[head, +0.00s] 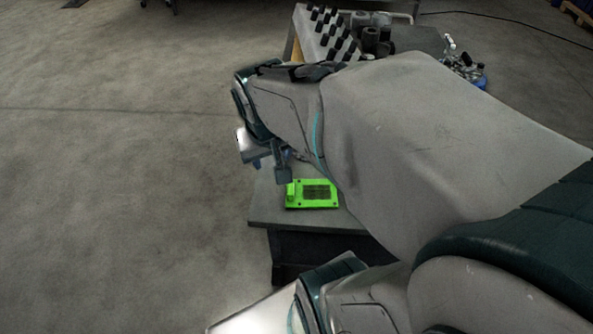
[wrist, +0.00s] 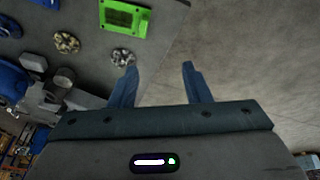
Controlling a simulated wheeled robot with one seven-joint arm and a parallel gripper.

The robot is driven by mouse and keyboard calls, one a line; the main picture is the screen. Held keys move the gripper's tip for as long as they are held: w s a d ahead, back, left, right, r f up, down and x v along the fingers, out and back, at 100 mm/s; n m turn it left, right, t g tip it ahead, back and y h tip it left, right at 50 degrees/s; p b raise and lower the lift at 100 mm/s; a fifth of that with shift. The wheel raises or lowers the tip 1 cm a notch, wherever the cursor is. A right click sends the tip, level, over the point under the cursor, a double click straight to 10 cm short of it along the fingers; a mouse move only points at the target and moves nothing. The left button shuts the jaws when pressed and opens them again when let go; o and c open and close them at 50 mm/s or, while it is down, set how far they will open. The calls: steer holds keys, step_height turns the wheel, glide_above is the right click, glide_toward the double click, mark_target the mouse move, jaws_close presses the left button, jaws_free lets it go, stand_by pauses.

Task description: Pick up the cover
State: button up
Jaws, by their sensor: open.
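A bright green rectangular piece, which looks like the cover (head: 318,204), lies on the grey worktop (head: 275,213). It has a dark ribbed centre and a raised block at its left end in the head view. In the wrist view the green cover (wrist: 109,29) is at the top, left of centre, beyond the fingertips and cut by the frame edge. My gripper (head: 270,170) is above the worktop, just left of and above the cover in the head view. In the wrist view my gripper (wrist: 158,70) has its two blue fingers apart with nothing between them.
In the wrist view two small knobbed metal parts (wrist: 66,42) (wrist: 123,56) lie near the cover, with blue parts and grey blocks at left. A rack of black cylinders (head: 328,34) stands at the worktop's far end. Open floor (head: 110,180) is at left. My arm hides much of the worktop.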

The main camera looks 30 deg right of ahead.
steer(key=w+d+f+m+b, duration=0.1)
steer(key=w+d+f+b, duration=0.2)
steer(key=f, duration=0.4)
steer(key=w+d+f+m+b, duration=0.2)
steer(key=w+d+f+b, duration=0.1)
steer(key=f, duration=0.4)
steer(key=w+d+f+m+b, duration=0.1)
steer(key=w+d+f+b, duration=0.25)
steer(key=f, duration=0.45)
steer(key=b, duration=0.3)
glide_above(290, 187)
steer(key=s, duration=0.2)
steer(key=shift+g, duration=0.3)
steer(key=f, duration=0.7)
steer(key=shift+s+a+f, duration=0.1)
steer(key=shift+s+a, duration=0.1)
steer(key=shift+a, duration=0.2)
steer(key=shift+w+b+x, duration=0.2)
steer(key=shift+b+x, duration=0.3)
steer(key=shift+x, duration=0.95)
steer(key=shift+w+b+x, duration=0.2)
steer(key=shift+b+x, duration=0.3)
steer(key=shift+x, duration=1)
steer(key=shift+r, duration=0.25)
jaws_close()
